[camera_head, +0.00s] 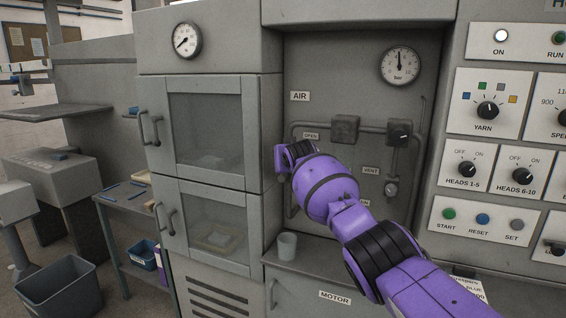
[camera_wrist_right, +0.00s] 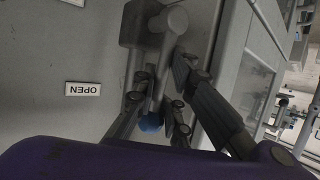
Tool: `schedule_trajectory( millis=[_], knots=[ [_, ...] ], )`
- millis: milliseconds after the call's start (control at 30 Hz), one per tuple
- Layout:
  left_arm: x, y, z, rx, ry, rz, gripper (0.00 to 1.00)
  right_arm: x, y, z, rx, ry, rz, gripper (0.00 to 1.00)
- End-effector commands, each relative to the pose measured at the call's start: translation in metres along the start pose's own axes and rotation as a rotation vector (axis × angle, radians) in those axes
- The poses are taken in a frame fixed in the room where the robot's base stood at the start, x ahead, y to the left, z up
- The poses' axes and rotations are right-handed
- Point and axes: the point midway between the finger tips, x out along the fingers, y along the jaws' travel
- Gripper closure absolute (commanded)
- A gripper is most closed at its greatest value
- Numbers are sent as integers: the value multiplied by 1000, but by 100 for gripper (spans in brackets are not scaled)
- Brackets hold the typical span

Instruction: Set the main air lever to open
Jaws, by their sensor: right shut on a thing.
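In the right wrist view the air lever (camera_wrist_right: 168,52) is a grey bar with a blue end (camera_wrist_right: 150,122), and it lies beside an upside-down OPEN label (camera_wrist_right: 83,89) without pointing straight at it. My right gripper (camera_wrist_right: 160,88) is shut on the lever, with dark fingers on both sides of it. In the head view my purple right arm covers the lever and most of the gripper. The OPEN label (camera_head: 311,135) shows there under the AIR sign (camera_head: 299,96). My left gripper is in neither view.
Pipes with a grey block (camera_head: 345,129) and a dial gauge (camera_head: 399,65) fill the recess. A VENT label (camera_head: 371,170) and a small valve (camera_head: 391,188) sit right of my arm. A grey cup (camera_head: 287,245) stands on the ledge below. A glazed cabinet (camera_head: 209,125) is left.

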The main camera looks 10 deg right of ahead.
Motion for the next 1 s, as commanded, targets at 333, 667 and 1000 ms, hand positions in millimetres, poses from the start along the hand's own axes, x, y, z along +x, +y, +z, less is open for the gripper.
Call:
schedule_trajectory(
  millis=[333, 667, 1000],
  knots=[
    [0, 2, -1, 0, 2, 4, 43, 1, 7, 3, -6, -5, 11, 86],
    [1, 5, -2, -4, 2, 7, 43, 0, 3, 1, -2, -1, 5, 65],
    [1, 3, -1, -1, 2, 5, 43, -6, 2, 0, -2, 0, 1, 65]
  ],
)
